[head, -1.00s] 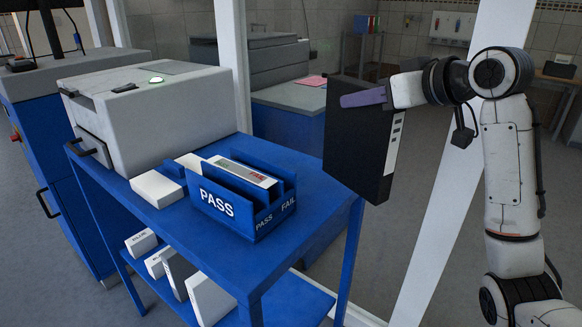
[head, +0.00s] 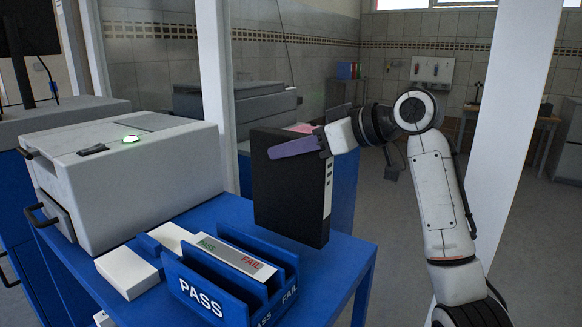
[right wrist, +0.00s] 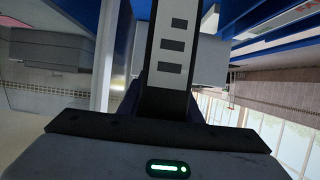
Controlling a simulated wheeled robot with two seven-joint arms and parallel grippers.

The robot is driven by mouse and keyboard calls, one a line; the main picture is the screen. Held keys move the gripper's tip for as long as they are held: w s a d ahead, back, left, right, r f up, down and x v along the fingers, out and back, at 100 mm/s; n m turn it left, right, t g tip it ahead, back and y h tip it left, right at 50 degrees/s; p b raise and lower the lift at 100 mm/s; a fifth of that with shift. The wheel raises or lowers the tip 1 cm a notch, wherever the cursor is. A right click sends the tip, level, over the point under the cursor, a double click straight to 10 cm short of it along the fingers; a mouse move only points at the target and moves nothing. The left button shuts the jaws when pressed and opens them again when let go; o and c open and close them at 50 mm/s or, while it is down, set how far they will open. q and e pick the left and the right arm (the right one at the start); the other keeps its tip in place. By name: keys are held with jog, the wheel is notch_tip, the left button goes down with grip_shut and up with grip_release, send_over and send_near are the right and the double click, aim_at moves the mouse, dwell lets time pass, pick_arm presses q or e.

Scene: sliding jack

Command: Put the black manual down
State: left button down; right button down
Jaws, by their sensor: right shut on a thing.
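The black manual (head: 284,196) is a thick upright black binder with a pale label strip on its right-hand spine. In the head view it is at the right rear part of the blue table (head: 345,262). My right gripper (head: 297,147) is shut on its upper part. I cannot tell whether its bottom edge touches the tabletop. In the right wrist view the manual's spine (right wrist: 173,60) shows close up, with dark marks on a pale strip. My left gripper is not in view.
A blue PASS/FAIL rack (head: 205,290) stands just left of the manual, holding a pale labelled piece (head: 236,257). White boxes (head: 128,271) lie beside it. A grey machine (head: 125,175) with a green light fills the table's left. A white post (head: 505,130) stands at right.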

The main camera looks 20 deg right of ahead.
aim_at(291, 163)
notch_tip(291, 163, down, 3)
jog(key=shift+r, duration=0.1)
jog(key=c, duration=1.3)
grip_release()
jog(key=shift+f, duration=0.3)
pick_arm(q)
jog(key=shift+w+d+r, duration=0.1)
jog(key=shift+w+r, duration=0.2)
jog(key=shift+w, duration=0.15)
pick_arm(e)
jog(key=shift+r, duration=0.15)
jog(key=shift+s+d+r, duration=0.15)
jog(key=shift+d, duration=0.05)
pick_arm(q)
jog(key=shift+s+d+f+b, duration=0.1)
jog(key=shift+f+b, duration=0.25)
jog(key=shift+b, duration=0.15)
pick_arm(e)
jog(key=v, duration=1.1)
jog(key=shift+s+d+r, duration=0.1)
jog(key=shift+s+r, duration=0.05)
jog(key=shift+r, duration=0.05)
